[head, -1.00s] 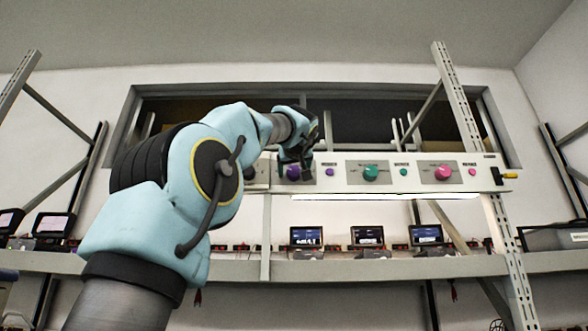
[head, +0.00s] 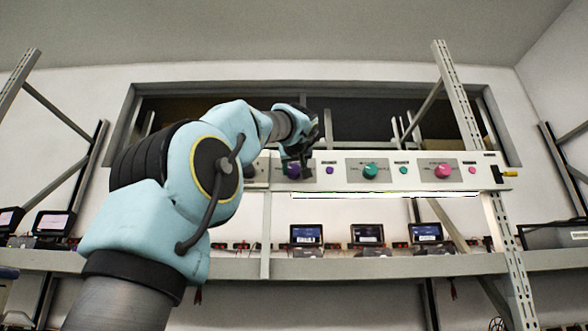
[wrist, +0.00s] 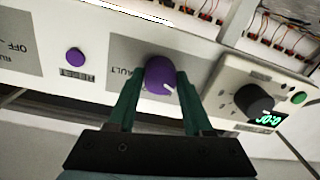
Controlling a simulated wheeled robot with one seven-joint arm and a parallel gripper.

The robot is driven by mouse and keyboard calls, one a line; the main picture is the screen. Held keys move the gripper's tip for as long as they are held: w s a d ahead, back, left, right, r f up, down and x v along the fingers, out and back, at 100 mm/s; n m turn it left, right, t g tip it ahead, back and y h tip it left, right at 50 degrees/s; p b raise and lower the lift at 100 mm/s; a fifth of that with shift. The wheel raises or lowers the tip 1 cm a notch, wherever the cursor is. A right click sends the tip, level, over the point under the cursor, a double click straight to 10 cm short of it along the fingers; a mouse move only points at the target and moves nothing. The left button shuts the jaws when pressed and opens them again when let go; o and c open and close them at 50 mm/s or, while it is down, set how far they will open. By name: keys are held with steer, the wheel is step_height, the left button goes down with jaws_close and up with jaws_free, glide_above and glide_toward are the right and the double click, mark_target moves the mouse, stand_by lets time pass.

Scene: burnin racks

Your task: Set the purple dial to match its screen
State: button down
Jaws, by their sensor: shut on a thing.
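The purple dial (wrist: 160,75) sits on the white panel strip and has a white pointer mark near its lower right edge. My gripper (wrist: 158,82) is shut on the dial, with one green finger on each side. In the head view my gripper (head: 298,160) partly covers the purple dial (head: 293,171). Below the strip, a small screen (head: 305,234) stands on the shelf; its reading is too small to make out. I cannot tell for certain that it is this dial's screen.
A small purple reset button (wrist: 75,57) is beside the dial. A black knob (wrist: 254,100) with a green digital readout is on the other side. Teal (head: 370,170) and pink (head: 443,170) dials sit farther right along the strip. Rack uprights (head: 462,100) frame it.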

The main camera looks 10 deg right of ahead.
steer(key=m+p, duration=0.1)
steer(key=m, duration=0.5)
steer(key=shift+m, duration=0.4)
steer(key=m, duration=0.5)
steer(key=shift+m+p, duration=0.3)
steer(key=shift+p, duration=0.05)
steer(key=shift+f+h, duration=0.1)
steer(key=shift+h, duration=0.2)
steer(key=shift+c, duration=1.5)
jaws_free()
